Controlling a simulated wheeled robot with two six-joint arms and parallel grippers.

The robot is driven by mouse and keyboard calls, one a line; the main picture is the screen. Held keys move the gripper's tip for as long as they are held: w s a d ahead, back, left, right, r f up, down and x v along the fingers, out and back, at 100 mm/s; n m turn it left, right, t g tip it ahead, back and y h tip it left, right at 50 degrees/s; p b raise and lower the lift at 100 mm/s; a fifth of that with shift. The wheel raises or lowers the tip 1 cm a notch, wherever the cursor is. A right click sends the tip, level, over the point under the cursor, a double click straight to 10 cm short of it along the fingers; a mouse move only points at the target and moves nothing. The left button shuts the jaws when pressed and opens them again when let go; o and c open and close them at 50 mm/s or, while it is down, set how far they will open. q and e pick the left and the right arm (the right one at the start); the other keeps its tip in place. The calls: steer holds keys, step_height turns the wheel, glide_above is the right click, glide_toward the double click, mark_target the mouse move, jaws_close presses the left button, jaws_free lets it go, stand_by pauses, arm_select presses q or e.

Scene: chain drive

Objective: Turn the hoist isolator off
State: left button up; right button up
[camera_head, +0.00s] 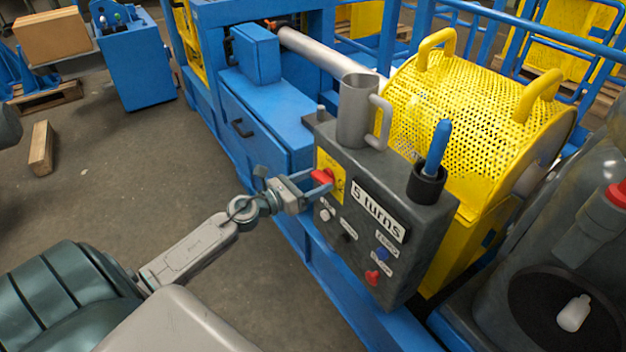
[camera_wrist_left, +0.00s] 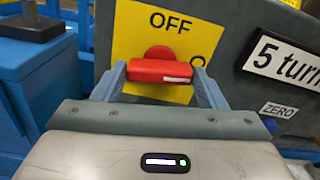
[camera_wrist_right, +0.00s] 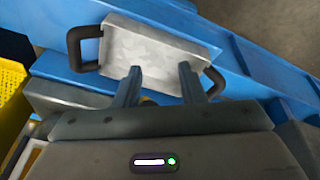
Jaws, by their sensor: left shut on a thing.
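The isolator is a red rotary handle (camera_head: 322,176) on a yellow plate (camera_head: 336,172) on the left side of a grey control box (camera_head: 385,230). In the left wrist view the red handle (camera_wrist_left: 160,72) lies level, with a white mark towards its right end. "OFF" is printed above it on the yellow plate (camera_wrist_left: 130,40); part of another letter shows at the right. My left gripper (camera_head: 318,182) is shut on the handle, one finger at each end. My right gripper (camera_wrist_right: 160,85) has its fingers apart, with nothing between them, over a pale metal plate.
The grey box carries a "5 turns" label (camera_head: 378,214), small buttons, a metal mug (camera_head: 356,110) and a blue-handled lever (camera_head: 437,150). A yellow perforated guard (camera_head: 470,120) stands behind. The pale plate (camera_wrist_right: 150,50) has dark handles. Open floor (camera_head: 120,180) lies left.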

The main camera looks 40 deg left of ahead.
arm_select(q)
steer(key=n+p, duration=0.3)
steer(key=n, duration=0.1)
steer(key=shift+r, duration=0.15)
steer(key=n+p, duration=0.3)
steer(key=n, duration=0.2)
arm_select(e)
steer(key=s+d+f+g, duration=0.1)
steer(key=s+f, duration=0.2)
steer(key=f, duration=0.6)
steer(key=s+d+f, duration=0.1)
steer(key=s+f, duration=0.1)
steer(key=f, duration=0.8)
arm_select(q)
steer(key=n+p, duration=0.3)
steer(key=shift+n, duration=0.3)
steer(key=n+p, duration=0.2)
steer(key=n, duration=0.1)
steer(key=shift+f+p, duration=0.2)
steer(key=shift+p, duration=0.2)
steer(key=shift+n, duration=0.3)
arm_select(e)
steer(key=s+d+f, duration=0.1)
steer(key=s+f, duration=0.7)
steer(key=s, duration=0.5)
steer(key=shift+s+d+f+g, duration=0.2)
steer(key=shift+s+f+g, duration=0.1)
